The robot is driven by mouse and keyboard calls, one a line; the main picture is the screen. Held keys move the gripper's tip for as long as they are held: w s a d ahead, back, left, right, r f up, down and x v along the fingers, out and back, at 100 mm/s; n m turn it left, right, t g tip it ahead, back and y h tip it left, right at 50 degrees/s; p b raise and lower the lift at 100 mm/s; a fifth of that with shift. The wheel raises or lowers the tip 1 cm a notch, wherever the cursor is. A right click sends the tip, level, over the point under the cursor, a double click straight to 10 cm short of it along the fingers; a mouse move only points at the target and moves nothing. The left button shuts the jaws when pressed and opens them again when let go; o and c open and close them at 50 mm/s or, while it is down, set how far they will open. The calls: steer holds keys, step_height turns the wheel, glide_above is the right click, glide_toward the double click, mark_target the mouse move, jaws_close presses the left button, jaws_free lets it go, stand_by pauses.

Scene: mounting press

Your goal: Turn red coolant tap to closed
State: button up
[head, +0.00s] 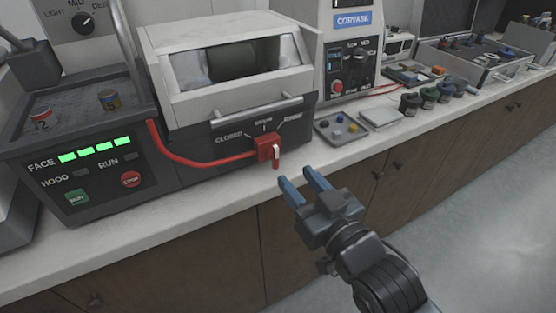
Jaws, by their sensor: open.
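The red coolant tap (268,148) sits on the front of the dark machine base, at the end of a red hose (190,160). Its small handle (276,158) has a white stripe and hangs downward in the picture. A label panel (264,128) above the tap has several marked positions, with CLOSED at the left. My gripper (301,179) has blue fingers and is open and empty. It is to the right of and slightly below the tap, in front of the counter edge, and apart from the handle.
A white hood with a window and a bar handle (262,110) is above the tap. Green RUN (77,197) and red STOP (131,179) buttons are at the left. A small tray (340,129) stands right of the tap. The space before the cabinets is clear.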

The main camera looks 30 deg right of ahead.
mark_target(277, 154)
steer(key=shift+w+p, duration=0.4)
steer(key=shift+w, duration=3.6)
jaws_close()
